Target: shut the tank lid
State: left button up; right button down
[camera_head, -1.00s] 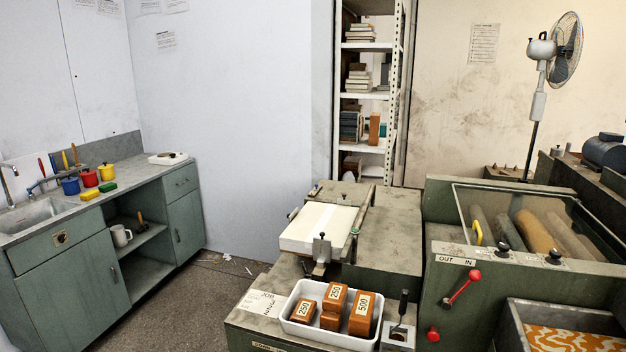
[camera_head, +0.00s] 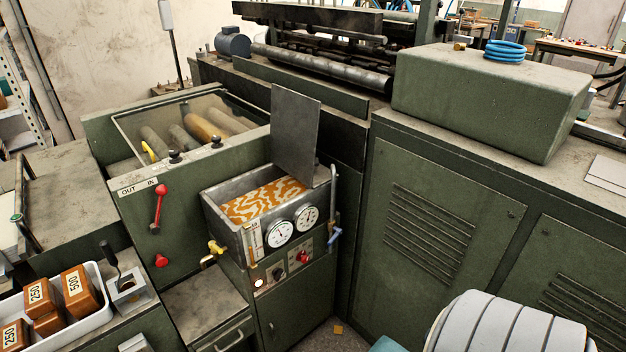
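The tank (camera_head: 215,208) is an open metal box with an orange and white swirled surface inside, in the middle of the head view. Its lid (camera_head: 295,135) is a flat dark grey plate standing upright at the tank's back right edge, so the tank is open on top. Neither of my grippers shows in this view.
Two dials (camera_head: 293,224) and a red knob (camera_head: 304,257) are on the tank's front. A blue-handled valve (camera_head: 334,233) stands at its right. A roller box (camera_head: 120,125) with a red lever (camera_head: 159,205) is to the left. A large green cabinet (camera_head: 440,215) flanks the right.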

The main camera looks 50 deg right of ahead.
aim_at(295, 119)
jog(key=k+z, duration=0.1)
jog(key=z, duration=1.1)
jog(key=i+j, duration=0.2)
jog(key=u, duration=0.05)
